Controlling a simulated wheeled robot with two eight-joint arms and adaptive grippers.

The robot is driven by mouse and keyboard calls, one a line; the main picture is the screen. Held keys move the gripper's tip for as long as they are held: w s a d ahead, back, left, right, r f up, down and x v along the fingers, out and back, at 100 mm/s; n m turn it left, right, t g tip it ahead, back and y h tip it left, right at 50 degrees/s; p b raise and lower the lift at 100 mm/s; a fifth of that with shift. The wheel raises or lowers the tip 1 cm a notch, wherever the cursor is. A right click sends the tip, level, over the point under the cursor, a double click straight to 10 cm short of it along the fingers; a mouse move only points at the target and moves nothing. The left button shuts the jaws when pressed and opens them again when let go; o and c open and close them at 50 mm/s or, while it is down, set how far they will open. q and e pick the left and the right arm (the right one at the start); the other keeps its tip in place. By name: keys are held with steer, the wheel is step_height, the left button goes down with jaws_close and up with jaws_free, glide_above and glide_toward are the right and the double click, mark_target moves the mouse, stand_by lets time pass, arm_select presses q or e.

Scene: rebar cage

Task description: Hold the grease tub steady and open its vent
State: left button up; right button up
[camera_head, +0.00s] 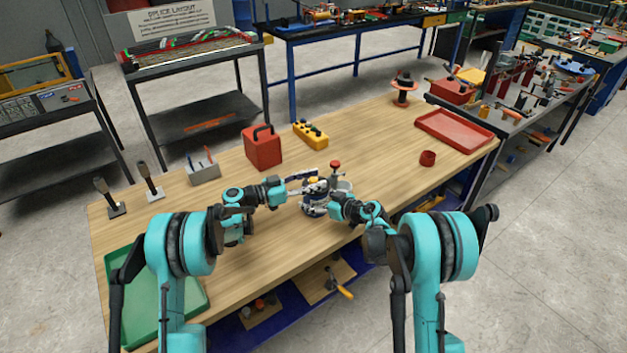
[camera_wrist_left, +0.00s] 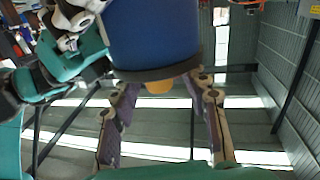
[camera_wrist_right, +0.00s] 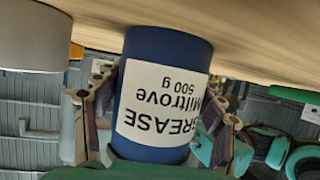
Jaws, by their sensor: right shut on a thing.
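The grease tub is blue with a white label reading "GREASE Miltrove 500 g"; it stands on the wooden table in the head view (camera_head: 316,197). In the right wrist view the tub (camera_wrist_right: 164,62) appears upside down between the fingers of my right gripper (camera_wrist_right: 160,105), which is shut on its sides. It also fills the top of the left wrist view (camera_wrist_left: 152,35), with a dark rim and a small orange cap (camera_wrist_left: 159,87), apparently the vent. My left gripper (camera_wrist_left: 164,92) is open, its fingers apart on either side of the cap, with gaps showing. In the head view the tub is partly hidden by my grippers.
A red-topped post (camera_head: 335,166) and a pale cup (camera_head: 344,186) stand close beside the tub.

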arm_select(q)
steer(key=v, duration=1.2)
steer(key=shift+w, duration=0.1)
arm_select(e)
steer(key=o, duration=1.9)
